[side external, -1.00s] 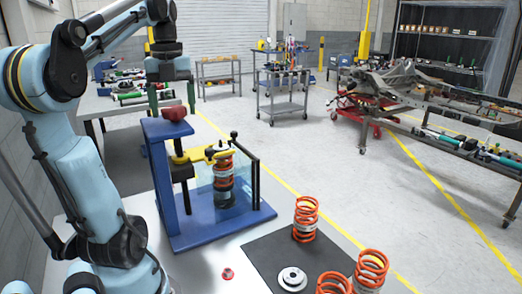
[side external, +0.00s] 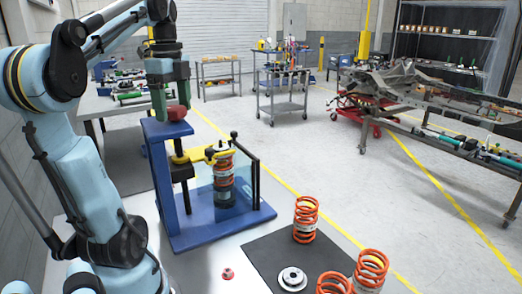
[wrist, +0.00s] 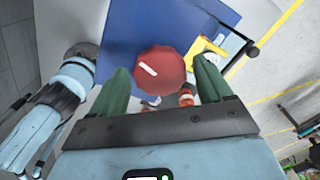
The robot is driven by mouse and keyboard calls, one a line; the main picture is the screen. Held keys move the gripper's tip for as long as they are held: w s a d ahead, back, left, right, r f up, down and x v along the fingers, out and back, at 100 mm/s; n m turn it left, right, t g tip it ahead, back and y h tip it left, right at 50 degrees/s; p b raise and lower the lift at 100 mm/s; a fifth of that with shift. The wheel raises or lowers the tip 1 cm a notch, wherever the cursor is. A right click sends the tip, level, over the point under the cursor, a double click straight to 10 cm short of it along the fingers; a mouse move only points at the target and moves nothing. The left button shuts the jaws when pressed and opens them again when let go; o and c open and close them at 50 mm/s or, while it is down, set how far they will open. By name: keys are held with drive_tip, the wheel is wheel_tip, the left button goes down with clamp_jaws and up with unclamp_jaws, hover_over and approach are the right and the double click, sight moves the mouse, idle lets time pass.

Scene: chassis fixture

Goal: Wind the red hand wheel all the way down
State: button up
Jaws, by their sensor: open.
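The red hand wheel (side external: 176,113) sits on top of the blue press frame (side external: 215,228). It also shows in the wrist view (wrist: 160,70), with a white mark on its top. My gripper (side external: 172,100) is open, with its green fingers pointing down around the wheel. In the wrist view the open fingers (wrist: 161,82) stand to the left and right of the wheel, and I cannot tell whether they touch it. Below the wheel, a yellow arm (side external: 200,155) reaches over an orange spring (side external: 223,178) standing in the press behind a clear guard.
Loose orange springs (side external: 305,220) and a pale round part (side external: 292,279) are on a dark mat (side external: 262,250) at the front right. A small red part (side external: 227,274) lies on the pale tabletop. A black guard post (side external: 255,182) stands at the press's right side.

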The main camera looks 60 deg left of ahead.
drive_tip(key=n, duration=0.5)
drive_tip(key=shift+n, duration=0.4)
drive_tip(key=shift+c, duration=0.2)
drive_tip(key=c, duration=0.9)
drive_tip(key=m, duration=0.7)
drive_tip(key=shift+c, duration=0.2)
drive_tip(key=m, duration=0.6)
drive_tip(key=shift+m, duration=0.3)
drive_tip(key=o, duration=1)
